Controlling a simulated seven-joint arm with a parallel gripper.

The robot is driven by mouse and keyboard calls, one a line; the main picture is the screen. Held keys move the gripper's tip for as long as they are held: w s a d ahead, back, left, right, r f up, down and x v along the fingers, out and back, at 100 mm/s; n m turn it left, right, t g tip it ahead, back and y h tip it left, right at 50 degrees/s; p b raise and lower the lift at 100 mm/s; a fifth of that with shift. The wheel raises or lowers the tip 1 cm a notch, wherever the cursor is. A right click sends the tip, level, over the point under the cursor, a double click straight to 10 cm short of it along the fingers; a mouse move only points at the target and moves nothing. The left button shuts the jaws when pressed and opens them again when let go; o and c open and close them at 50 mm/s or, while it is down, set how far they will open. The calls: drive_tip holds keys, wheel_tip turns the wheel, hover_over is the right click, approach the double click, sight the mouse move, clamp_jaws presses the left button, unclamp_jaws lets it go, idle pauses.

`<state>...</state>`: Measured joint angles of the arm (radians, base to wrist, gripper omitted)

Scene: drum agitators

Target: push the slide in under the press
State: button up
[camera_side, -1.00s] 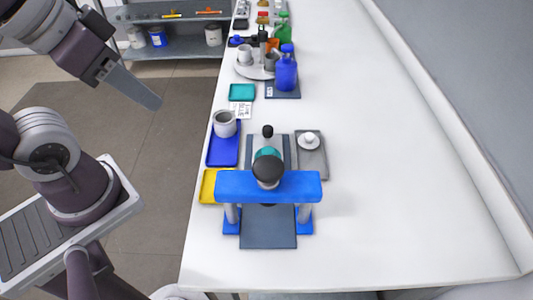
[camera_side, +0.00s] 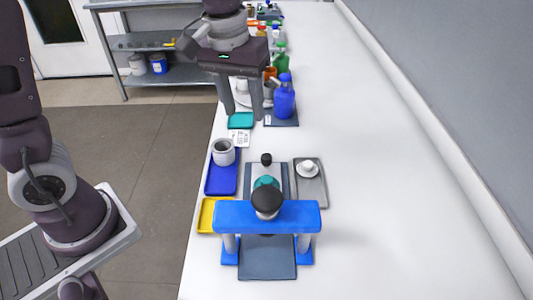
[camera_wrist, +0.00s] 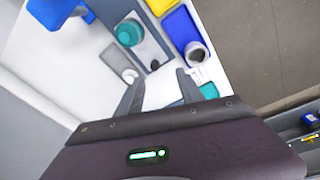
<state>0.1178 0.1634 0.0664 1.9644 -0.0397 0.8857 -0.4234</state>
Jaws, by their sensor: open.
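The press (camera_side: 230,214) is a blue frame with a crossbar on two posts and a black knob on top. The slide (camera_side: 250,177) is a grey plate reaching out from the press's far side, with a teal round piece (camera_side: 266,182) on it and a black knob (camera_side: 266,158) at its far end. My gripper (camera_side: 243,112) is open and empty, above the table beyond the slide's knob. In the wrist view my two fingers (camera_wrist: 158,80) are spread, with the slide's knob (camera_wrist: 155,64) just past their tips. The teal piece (camera_wrist: 130,33) shows farther toward the press.
A grey plate with a white knobbed piece (camera_side: 309,167) lies right of the slide. A mug (camera_side: 223,151) on a blue tray (camera_side: 221,184) and a yellow tray (camera_side: 207,215) lie left. A blue bottle (camera_side: 284,98) stands near my gripper. The table's right side is clear.

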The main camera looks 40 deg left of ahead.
drive_tip(key=n+g, duration=0.1)
hover_over(267, 155)
wheel_tip(267, 155, down, 7)
drive_tip(key=shift+f, duration=0.2)
wheel_tip(267, 155, down, 7)
drive_tip(key=shift+f, duration=0.1)
clamp_jaws()
idle(0.9)
